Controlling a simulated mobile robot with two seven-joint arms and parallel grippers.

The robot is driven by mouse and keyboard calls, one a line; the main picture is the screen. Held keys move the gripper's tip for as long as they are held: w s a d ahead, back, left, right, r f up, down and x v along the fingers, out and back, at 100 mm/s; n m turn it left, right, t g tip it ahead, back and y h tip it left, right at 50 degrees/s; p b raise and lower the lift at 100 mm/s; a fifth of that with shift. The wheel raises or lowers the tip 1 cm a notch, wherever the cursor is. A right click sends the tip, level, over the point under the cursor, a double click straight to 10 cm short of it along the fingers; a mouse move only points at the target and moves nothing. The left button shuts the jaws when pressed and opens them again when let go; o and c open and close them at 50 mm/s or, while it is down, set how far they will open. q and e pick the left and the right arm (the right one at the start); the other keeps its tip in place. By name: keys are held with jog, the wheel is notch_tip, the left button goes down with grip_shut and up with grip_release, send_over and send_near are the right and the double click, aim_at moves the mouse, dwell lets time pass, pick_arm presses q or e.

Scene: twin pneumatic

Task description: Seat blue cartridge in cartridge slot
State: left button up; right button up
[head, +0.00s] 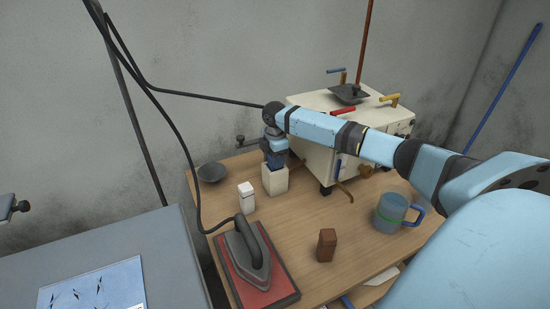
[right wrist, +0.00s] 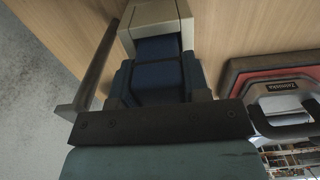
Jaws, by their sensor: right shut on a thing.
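The blue cartridge (right wrist: 158,75) is held in my right gripper (head: 275,148), whose arm reaches in from the right in the head view. The gripper is shut on it and points down. Below is a cream block (head: 275,182) with the cartridge slot in its top. The cartridge's dark blue lower end shows just at the block's top in the head view. In the right wrist view it lines up with the opening of the cream block (right wrist: 152,12). I cannot tell how deep it sits, as the gripper and cartridge hide the slot.
A white bottle-like item (head: 246,197) stands left of the block. An iron (head: 248,256) rests on a red pad (head: 280,287). A brown block (head: 326,245) and a blue mug (head: 390,212) stand to the right. A cream cabinet (head: 312,160) stands close behind.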

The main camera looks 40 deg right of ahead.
jog(key=o, duration=1)
notch_tip(320, 180, up, 12)
jog(key=shift+r, duration=0.15)
jog(key=shift+s, duration=0.1)
dwell(0.4)
